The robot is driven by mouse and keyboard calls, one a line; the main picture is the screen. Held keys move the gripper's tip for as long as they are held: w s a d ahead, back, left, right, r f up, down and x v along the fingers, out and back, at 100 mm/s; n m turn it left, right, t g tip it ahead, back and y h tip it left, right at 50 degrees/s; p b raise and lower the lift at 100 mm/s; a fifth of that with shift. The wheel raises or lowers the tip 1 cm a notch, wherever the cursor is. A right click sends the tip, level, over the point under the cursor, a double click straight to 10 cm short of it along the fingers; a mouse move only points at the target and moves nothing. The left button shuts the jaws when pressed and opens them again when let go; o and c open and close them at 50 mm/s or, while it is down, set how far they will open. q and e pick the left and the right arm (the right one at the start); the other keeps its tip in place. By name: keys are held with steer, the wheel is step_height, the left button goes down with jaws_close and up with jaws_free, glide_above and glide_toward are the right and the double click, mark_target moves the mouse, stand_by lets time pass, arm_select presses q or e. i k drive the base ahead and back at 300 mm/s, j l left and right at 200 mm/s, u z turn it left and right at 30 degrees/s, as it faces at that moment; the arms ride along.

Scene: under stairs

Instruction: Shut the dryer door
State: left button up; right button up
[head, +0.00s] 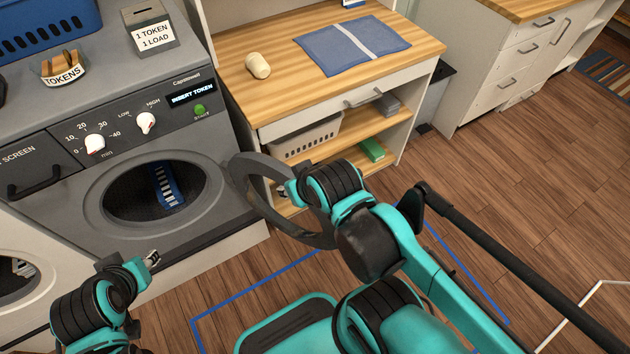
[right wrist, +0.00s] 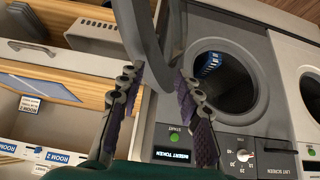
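The dryer (head: 150,150) stands at the left in the head view. Its round opening is uncovered, and a blue slotted item (head: 167,186) shows inside the drum. The dryer door (head: 258,185), a dark grey ring, is swung wide open to the right of the opening. My right gripper (head: 283,191) is at the door's ring. In the right wrist view the right gripper's fingers (right wrist: 160,74) are spread, with the door's rim (right wrist: 150,40) between or just beyond the tips; contact is unclear. My left gripper (head: 153,259) is low in front of the dryer, with nothing visible in it.
A wooden-topped counter (head: 290,90) with a blue mat (head: 352,47) and shelves stands right of the dryer, close behind the door. A token box (head: 150,27) and tokens bowl (head: 64,68) sit on the machine top. Wooden floor (head: 490,190) is clear at the right.

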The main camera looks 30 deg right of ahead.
mark_target(235, 172)
steer(key=l+u, duration=0.3)
steer(key=l, duration=1.1)
steer(key=l+u, duration=0.25)
steer(key=l, duration=1.1)
steer(key=l+u, duration=0.1)
steer(key=u, duration=0.85)
steer(key=k+j+z, duration=0.2)
steer(key=k, duration=0.25)
steer(key=k+j+z, duration=0.15)
steer(key=k, duration=0.35)
